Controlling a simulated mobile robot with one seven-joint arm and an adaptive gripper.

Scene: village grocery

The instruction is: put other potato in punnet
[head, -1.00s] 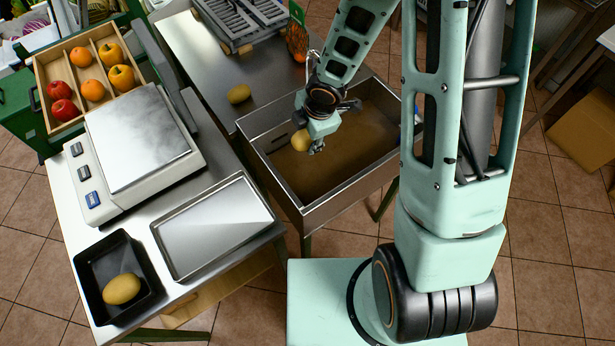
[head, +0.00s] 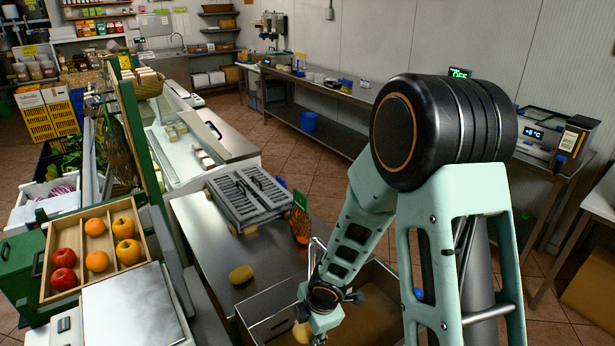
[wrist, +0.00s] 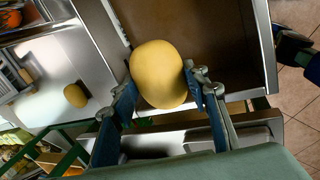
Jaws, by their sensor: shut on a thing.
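My gripper (head: 322,318) is shut on a yellow-brown potato (wrist: 158,73). In the wrist view one finger presses on each side of the potato. In the head view this potato (head: 302,332) hangs at the gripper's left side, over the steel basin (head: 262,312). Another potato (head: 241,274) lies on the steel counter to the left; it also shows in the wrist view (wrist: 75,96). The black punnet is outside the current views.
A wooden crate (head: 49,270) of apples and oranges stands at the left, beside the scale plate (head: 135,308). A grey slatted rack (head: 247,197) and a netted bag (head: 300,218) stand farther back on the counter. Counter space around the loose potato is clear.

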